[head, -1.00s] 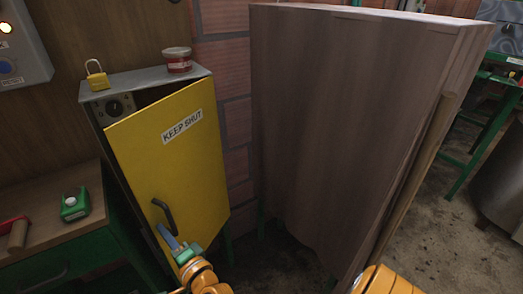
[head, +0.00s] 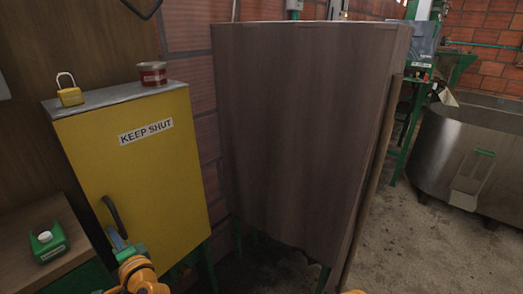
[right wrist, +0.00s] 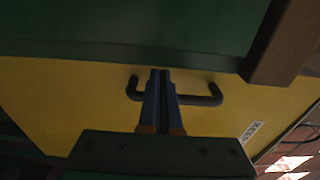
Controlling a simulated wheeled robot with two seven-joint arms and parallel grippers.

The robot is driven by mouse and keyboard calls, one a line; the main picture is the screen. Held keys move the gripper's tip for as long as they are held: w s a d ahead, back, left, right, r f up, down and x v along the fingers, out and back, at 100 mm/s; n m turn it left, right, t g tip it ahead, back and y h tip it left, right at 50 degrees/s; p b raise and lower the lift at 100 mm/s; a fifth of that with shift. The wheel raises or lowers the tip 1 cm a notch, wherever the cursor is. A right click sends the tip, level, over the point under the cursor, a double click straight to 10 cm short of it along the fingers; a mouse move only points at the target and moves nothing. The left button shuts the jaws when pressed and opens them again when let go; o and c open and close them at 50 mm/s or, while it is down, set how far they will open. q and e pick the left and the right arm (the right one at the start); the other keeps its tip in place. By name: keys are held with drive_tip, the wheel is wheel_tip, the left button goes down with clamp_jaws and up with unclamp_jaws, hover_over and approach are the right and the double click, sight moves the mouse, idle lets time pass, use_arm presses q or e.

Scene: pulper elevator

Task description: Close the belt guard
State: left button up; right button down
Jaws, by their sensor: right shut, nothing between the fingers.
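The belt guard is a yellow door (head: 165,165) with a KEEP SHUT label on a grey-topped cabinet (head: 110,103). Its top edge lies along the cabinet's top edge, and I see no gap there. Its dark bar handle (head: 113,214) is at the lower left of the door. My right gripper (head: 115,236) is shut and empty at the lower part of the handle. In the right wrist view its fingertips (right wrist: 160,73) are together by the handle (right wrist: 200,99), in front of the yellow door (right wrist: 70,100); contact is unclear. My left gripper is out of view.
A yellow padlock (head: 69,90) and a red tin (head: 152,74) stand on the cabinet. A tall brown wooden enclosure (head: 300,130) stands close at right. Open floor (head: 410,250) lies beyond it.

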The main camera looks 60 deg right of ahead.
idle(0.5)
drive_tip(key=s+p, duration=0.5)
drive_tip(key=s, duration=0.2)
drive_tip(key=s+a+f+n+g+y+p, duration=0.1)
drive_tip(key=s+a+f+n+g+y, duration=0.1)
drive_tip(key=s+f+n+g, duration=0.7)
drive_tip(key=s+a+f+n+y, duration=0.15)
drive_tip(key=s+f+n, duration=0.35)
drive_tip(key=s+f, duration=0.9)
drive_tip(key=s+d+f+n+g, duration=0.2)
drive_tip(key=s+f, duration=0.1)
drive_tip(key=s, duration=0.4)
drive_tip(key=s+d+f+n+g+h+p, duration=0.1)
drive_tip(key=s+d+f+n+g, duration=0.1)
drive_tip(key=s, duration=0.6)
drive_tip(key=s+d+f+n+g, duration=0.2)
drive_tip(key=s+f+n+g, duration=0.1)
drive_tip(key=s+f, duration=0.3)
drive_tip(key=shift+s+d+n+g, duration=0.4)
drive_tip(key=shift+s+n, duration=0.1)
drive_tip(key=shift+s, duration=0.15)
drive_tip(key=shift+w+f, duration=0.1)
